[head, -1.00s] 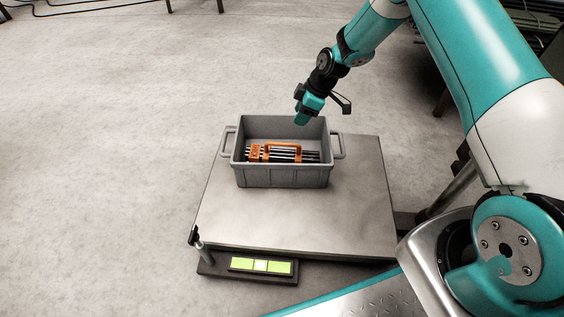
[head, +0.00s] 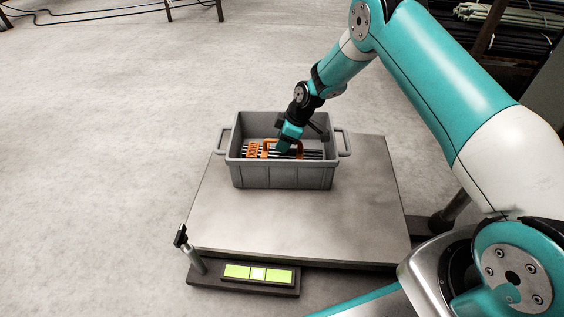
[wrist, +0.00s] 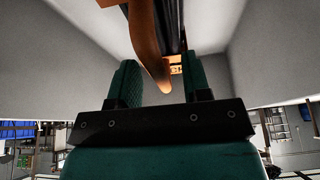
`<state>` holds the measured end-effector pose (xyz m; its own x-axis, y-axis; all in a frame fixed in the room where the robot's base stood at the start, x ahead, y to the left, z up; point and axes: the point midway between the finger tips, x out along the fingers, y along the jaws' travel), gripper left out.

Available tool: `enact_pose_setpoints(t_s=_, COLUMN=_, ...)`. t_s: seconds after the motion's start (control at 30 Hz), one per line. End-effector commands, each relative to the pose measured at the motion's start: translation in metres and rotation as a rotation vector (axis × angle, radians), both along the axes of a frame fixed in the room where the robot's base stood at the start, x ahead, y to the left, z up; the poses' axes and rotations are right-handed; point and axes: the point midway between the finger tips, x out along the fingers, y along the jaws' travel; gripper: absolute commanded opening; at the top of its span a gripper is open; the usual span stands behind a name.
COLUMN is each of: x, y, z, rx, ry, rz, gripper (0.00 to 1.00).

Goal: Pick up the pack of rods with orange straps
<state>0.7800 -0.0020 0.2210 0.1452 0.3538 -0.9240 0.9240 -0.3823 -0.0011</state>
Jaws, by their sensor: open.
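The pack of dark and silvery rods with orange straps (head: 256,150) lies in a grey crate (head: 283,177). In the wrist view the two green fingers (wrist: 158,84) stand apart. An orange strap loop (wrist: 149,50) reaches down toward the gap between them, with dark rods behind it. The fingers do not visibly close on the strap. Whether either finger touches it I cannot tell.
The crate stands on a flat metal platform (head: 300,222) with bare surface in front of and beside it. A display with green panels (head: 258,273) sits at the platform's front edge. Crate walls rise close around my gripper. Open floor lies to the left.

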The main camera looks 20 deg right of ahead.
Motion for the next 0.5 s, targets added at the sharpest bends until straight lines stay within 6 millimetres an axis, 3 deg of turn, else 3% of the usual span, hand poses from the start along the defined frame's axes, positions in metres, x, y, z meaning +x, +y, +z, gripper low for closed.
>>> enact_pose_setpoints(t_s=0.03, x=0.001, y=0.0016, z=-0.0073, rx=0.0, ry=-0.001, rz=0.001, gripper=0.44)
enact_pose_setpoints(t_s=0.27, x=0.0013, y=0.002, z=-0.0049, rx=0.0, ry=-0.001, rz=0.0, gripper=0.42)
enact_pose_setpoints(t_s=0.43, x=0.0012, y=0.0019, z=-0.0048, rx=0.0, ry=-0.001, rz=0.0, gripper=0.03)
enact_pose_setpoints(t_s=0.5, x=0.0012, y=0.0019, z=-0.0048, rx=0.0, ry=-0.001, rz=0.0, gripper=0.0)
